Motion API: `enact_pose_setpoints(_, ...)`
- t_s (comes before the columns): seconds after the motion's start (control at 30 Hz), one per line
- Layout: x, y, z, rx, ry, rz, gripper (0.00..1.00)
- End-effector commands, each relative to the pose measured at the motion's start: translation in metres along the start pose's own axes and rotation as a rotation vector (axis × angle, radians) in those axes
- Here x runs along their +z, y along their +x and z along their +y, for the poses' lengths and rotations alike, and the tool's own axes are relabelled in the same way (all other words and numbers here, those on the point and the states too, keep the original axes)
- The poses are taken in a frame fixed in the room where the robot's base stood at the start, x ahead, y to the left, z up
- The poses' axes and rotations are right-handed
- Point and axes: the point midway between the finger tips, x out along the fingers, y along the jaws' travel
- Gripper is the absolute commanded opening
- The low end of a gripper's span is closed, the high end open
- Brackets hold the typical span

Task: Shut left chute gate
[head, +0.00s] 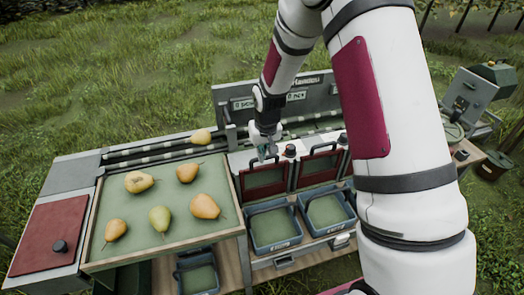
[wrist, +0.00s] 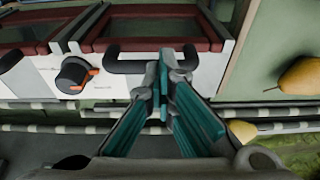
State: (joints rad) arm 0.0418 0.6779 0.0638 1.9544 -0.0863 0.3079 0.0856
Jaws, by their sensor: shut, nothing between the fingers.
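The left chute gate (head: 264,190) is a red-framed panel with a dull green face, right of the pear tray. In the wrist view its red frame (wrist: 215,38) lies at the top, with a black bar handle (wrist: 122,63) on its near edge. My gripper (head: 266,155) is above the gate's back edge; its teal fingers (wrist: 166,75) are closed together and empty. In the wrist view the fingertips overlap the handle's right part; I cannot tell whether they touch it. The right chute gate (head: 317,168) has a similar red frame. I cannot tell how far either gate is open.
A green-lined tray (head: 133,203) with several pears stands left. Two grey bins (head: 268,247) (head: 347,230) sit below the gates. A black knob with orange marks (wrist: 74,75) is beside the handle. A lone pear (head: 201,137) lies near the back rails.

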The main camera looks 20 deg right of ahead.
Motion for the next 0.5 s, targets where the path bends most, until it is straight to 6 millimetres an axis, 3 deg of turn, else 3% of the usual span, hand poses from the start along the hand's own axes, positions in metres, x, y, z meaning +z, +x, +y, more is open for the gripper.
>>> enact_pose_setpoints(0.1,0.005,0.004,-0.002,-0.002,-0.001,-0.013,0.0)
enact_pose_setpoints(0.23,0.005,-0.005,-0.002,-0.002,-0.001,-0.012,0.0)
enact_pose_setpoints(0.5,0.002,-0.056,-0.003,0.0,0.0,0.003,0.0)
